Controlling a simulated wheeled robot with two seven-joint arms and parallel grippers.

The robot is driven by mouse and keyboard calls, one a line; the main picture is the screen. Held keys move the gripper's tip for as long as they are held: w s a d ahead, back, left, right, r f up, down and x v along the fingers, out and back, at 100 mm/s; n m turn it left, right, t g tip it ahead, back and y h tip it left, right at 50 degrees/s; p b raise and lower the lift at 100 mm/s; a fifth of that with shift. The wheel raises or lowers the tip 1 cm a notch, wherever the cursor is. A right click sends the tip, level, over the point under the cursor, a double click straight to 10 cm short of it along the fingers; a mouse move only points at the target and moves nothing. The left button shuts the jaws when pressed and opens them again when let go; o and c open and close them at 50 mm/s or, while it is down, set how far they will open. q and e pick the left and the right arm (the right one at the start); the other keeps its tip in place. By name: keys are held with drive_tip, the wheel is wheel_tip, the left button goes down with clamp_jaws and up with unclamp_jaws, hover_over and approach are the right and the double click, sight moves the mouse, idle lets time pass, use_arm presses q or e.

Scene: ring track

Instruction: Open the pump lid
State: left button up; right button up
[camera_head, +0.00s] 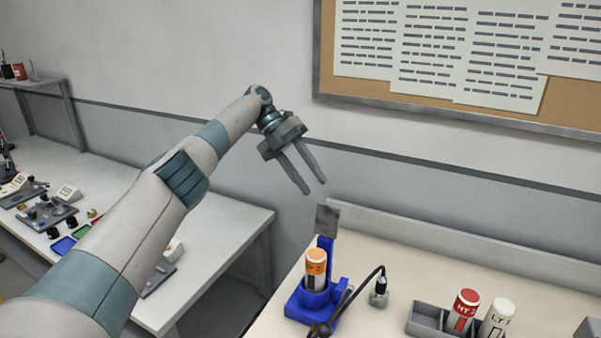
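A blue device (301,309), perhaps the pump, stands on the near right table. An orange-capped bottle (316,270) sits upright in it. A blue arm rises behind the bottle and carries a flat grey plate (327,221), held upright; I cannot tell whether this plate is the lid. My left gripper (315,187) is open and empty. Its two fingers point down and to the right, just above and left of the grey plate in the picture, apart from it. My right gripper is not in view.
A black cable curves to a small grey fitting (379,299) right of the device. A grey rack (424,320) holds a red-capped bottle (463,310) and a white bottle (496,318). A bench (228,220) with instruments stands left; a gap separates the tables.

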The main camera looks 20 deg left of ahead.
use_arm(q)
drive_tip(key=shift+v, duration=1.85)
drive_tip(key=shift+s+f, duration=0.1)
